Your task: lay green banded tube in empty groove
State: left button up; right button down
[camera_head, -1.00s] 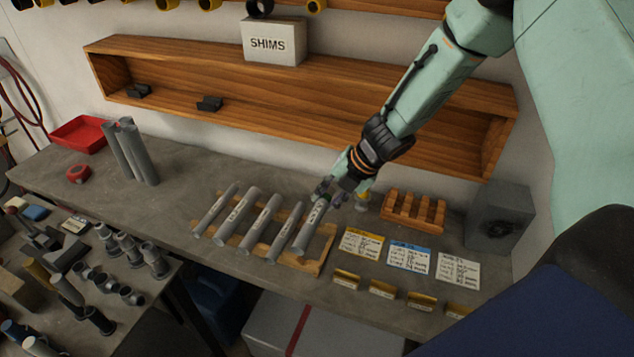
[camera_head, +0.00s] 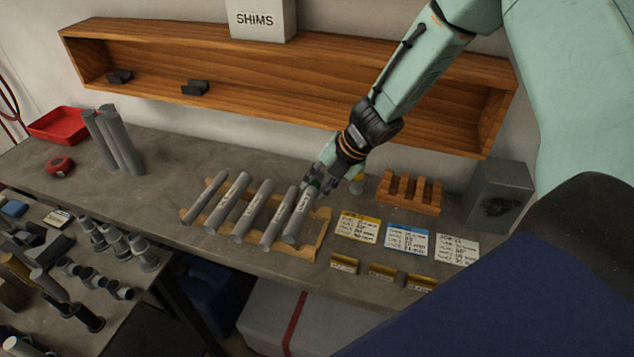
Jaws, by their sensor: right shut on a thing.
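The green banded tube (camera_head: 296,223) is grey, with a green band near its upper end and a label on its side. My right gripper (camera_head: 319,184) is shut on its upper end. The tube lies along the right-hand end of the wooden grooved rack (camera_head: 319,232), roughly parallel to the other tubes. I cannot tell whether it rests in the groove or is slightly above it. Several grey tubes (camera_head: 229,203) lie in the rack to its left. The groove under the held tube is hidden. My left gripper is not in view.
A small slotted wooden block (camera_head: 409,207), label cards (camera_head: 407,239) and brass-coloured plates (camera_head: 382,273) are right of the rack. A grey box (camera_head: 499,196) stands farther right.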

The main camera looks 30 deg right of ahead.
jog(key=shift+w+d+f+b, duration=0.1)
jog(key=shift+w+f+b, duration=0.05)
jog(key=shift+f+b, duration=0.4)
jog(key=shift+w+d+f+b, duration=0.1)
jog(key=shift+f+b, duration=0.2)
jog(key=shift+f, duration=0.3)
jog(key=shift+s+f+b, duration=0.1)
jog(key=shift+f+b, duration=0.3)
jog(key=shift+b, duration=0.1)
jog(key=shift+f+b, duration=1.4)
jog(key=shift+f, duration=0.4)
jog(key=shift+a+f+b, duration=0.15)
jog(key=shift+f+b, duration=0.4)
jog(key=shift+f, duration=0.1)
